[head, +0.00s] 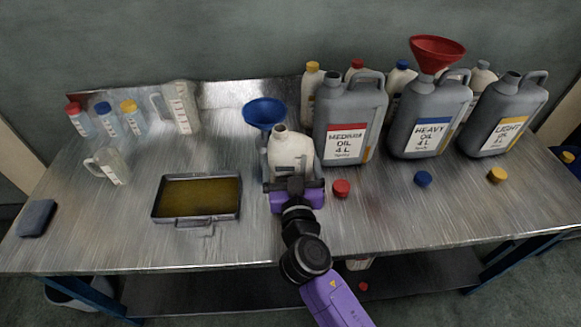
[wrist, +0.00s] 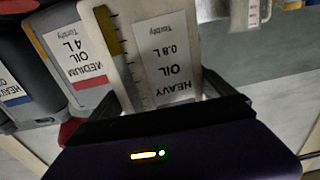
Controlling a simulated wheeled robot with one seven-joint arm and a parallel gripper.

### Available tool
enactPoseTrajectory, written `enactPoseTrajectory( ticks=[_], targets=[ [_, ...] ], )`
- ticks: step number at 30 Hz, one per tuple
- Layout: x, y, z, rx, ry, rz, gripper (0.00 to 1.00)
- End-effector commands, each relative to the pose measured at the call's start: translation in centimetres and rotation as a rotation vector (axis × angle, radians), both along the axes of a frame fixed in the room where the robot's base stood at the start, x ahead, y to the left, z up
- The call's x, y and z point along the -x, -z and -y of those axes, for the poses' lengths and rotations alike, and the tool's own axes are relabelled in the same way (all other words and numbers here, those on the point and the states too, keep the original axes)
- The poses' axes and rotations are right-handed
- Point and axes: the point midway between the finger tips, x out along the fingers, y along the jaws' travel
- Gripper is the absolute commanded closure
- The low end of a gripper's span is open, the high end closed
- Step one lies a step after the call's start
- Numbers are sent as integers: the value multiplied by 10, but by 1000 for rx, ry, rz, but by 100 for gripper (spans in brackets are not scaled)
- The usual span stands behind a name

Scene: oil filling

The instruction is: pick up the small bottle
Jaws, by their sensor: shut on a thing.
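The small bottle (head: 290,152) is cream-white and has no cap on its neck. It stands upright in the middle of the table in the head view. In the wrist view the small bottle (wrist: 150,45) fills the space between the fingers, and its upside-down label reads "HEAVY OIL 0.8 L". My gripper (head: 294,178) is at the front of the bottle, with its fingers on both sides. In the wrist view my gripper (wrist: 165,108) is shut on the bottle. I cannot tell whether the bottle's base touches the table.
A blue funnel (head: 264,112) stands close behind left. The grey medium oil can (head: 349,120) is close on the right, with heavy (head: 430,115) and light (head: 503,115) cans beyond. Loose caps, including a red cap (head: 341,188), lie in front. A tray (head: 197,198) of oil sits left.

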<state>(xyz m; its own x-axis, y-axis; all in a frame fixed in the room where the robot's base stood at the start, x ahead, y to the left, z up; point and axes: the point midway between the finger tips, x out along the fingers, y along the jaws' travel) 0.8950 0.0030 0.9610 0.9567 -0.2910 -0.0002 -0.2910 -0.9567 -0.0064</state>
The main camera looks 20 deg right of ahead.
Motion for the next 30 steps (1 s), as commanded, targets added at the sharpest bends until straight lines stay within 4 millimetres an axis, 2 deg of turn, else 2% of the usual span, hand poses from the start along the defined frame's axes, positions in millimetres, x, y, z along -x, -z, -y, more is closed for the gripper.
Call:
enactPoseTrajectory(
  ticks=[1, 18, 30],
  targets=[
    [0, -11, 0, -2, -1, 5, 80],
    [0, -87, 0, -1, 0, 7, 80],
    [0, -127, 0, 0, 0, 4, 80]
  ],
)
